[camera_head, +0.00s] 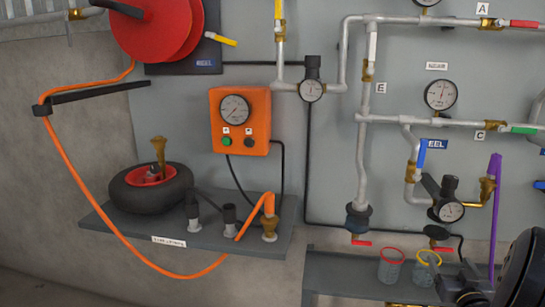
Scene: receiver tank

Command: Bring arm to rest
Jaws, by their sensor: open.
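Part of my arm shows at the lower right edge as a large dark round joint. My gripper (462,283) is the grey and black mechanism beside it, low in the picture and partly cut off by the bottom edge. Its jaws are open, and I see nothing held between them. It appears in front of the lower grey shelf (345,266), just right of a clear cup with a yellow rim (426,268). I cannot tell how far it is from the cup or shelf.
A red-rimmed cup (391,266) stands on the lower shelf. A purple bar (495,205) rises near my arm. Pipes with gauges (440,95) cover the wall panel. The left shelf (205,238) holds a small wheel (150,188); an orange hose (78,185) loops past it.

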